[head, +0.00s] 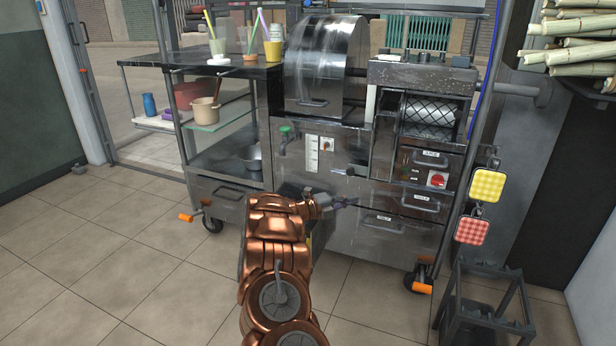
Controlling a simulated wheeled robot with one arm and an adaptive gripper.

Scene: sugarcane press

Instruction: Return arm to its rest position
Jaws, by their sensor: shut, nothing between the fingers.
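My copper-coloured arm rises from the bottom middle of the head view and reaches forward, low in front of the sugarcane press (330,60). My gripper (354,202) points to the right at the end of the arm. It is shut and empty, close to the steel front of the machine's cabinet (345,235). Whether it touches the cabinet cannot be told from this view. The drawers (420,200) and the red button (437,180) are just right of the gripper.
Cups with straws (272,45) stand on the dark counter (190,58). Pots sit on shelves below. Yellow (487,185) and red (472,231) pads hang at right. A dark stool frame (487,310) stands front right. Sugarcane (570,40) lies top right. The tiled floor (110,260) at left is clear.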

